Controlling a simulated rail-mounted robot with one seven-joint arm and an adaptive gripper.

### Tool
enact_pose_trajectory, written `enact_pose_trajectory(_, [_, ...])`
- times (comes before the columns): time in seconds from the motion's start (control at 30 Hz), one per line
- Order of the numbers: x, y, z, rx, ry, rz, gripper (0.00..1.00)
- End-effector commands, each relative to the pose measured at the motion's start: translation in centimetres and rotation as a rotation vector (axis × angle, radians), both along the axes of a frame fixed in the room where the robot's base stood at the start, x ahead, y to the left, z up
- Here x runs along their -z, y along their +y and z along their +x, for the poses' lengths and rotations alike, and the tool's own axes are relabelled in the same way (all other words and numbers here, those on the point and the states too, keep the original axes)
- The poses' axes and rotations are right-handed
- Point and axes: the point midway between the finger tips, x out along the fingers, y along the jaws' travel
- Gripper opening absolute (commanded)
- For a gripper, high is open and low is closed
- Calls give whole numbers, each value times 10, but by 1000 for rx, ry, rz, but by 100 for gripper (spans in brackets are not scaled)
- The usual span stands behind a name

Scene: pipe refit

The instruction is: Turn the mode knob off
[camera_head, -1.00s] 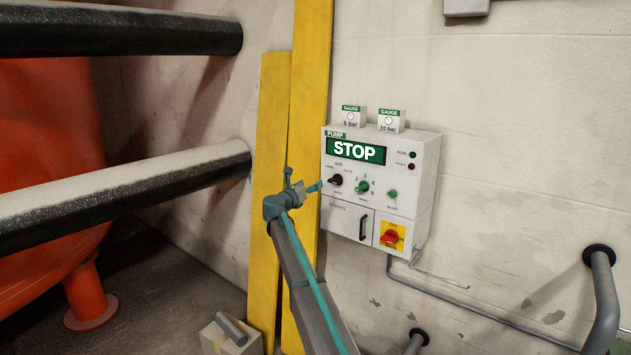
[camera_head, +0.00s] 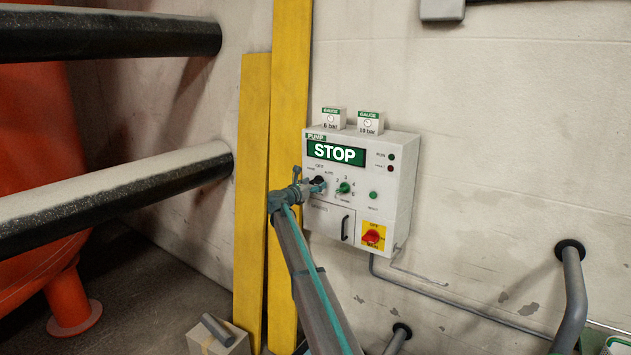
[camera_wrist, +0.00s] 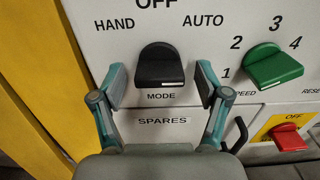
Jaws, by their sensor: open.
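The black mode knob (camera_wrist: 160,66) is on the front of the white pump control box (camera_head: 408,190). Labels HAND, OFF and AUTO ring its upper side, and a white mark shows at its lower right in the wrist view. My gripper (camera_wrist: 160,82) is open, with one finger on each side of the knob and a visible gap to it on both sides. In the head view my gripper (camera_head: 318,187) is at the box's left side and partly covers the knob. The box's display (camera_head: 336,153) reads STOP.
A green speed knob (camera_wrist: 273,66) is close to the right of my right finger. A red switch on a yellow plate (camera_head: 372,237) and a spares door with a handle (camera_head: 346,228) are below. Two gauge boxes (camera_head: 370,123) stand on top. Yellow boards (camera_head: 252,200) stand at left.

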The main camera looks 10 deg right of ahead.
Motion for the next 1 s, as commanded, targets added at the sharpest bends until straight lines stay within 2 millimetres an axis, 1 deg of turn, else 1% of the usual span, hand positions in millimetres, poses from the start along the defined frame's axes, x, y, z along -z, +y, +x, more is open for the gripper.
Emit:
enact_pose_trajectory(0.03, [-1, -4, 5, 0, 1, -1, 75])
enact_pose_trajectory(0.1, [0, -6, 8, -1, 1, -1, 75])
enact_pose_trajectory(0.4, [1, -8, 9, -1, 0, 0, 75])
enact_pose_trajectory(0.77, [0, -8, 9, -1, 0, 0, 15])
enact_pose_trajectory(1.0, [1, -8, 9, -1, 12, -12, 15])
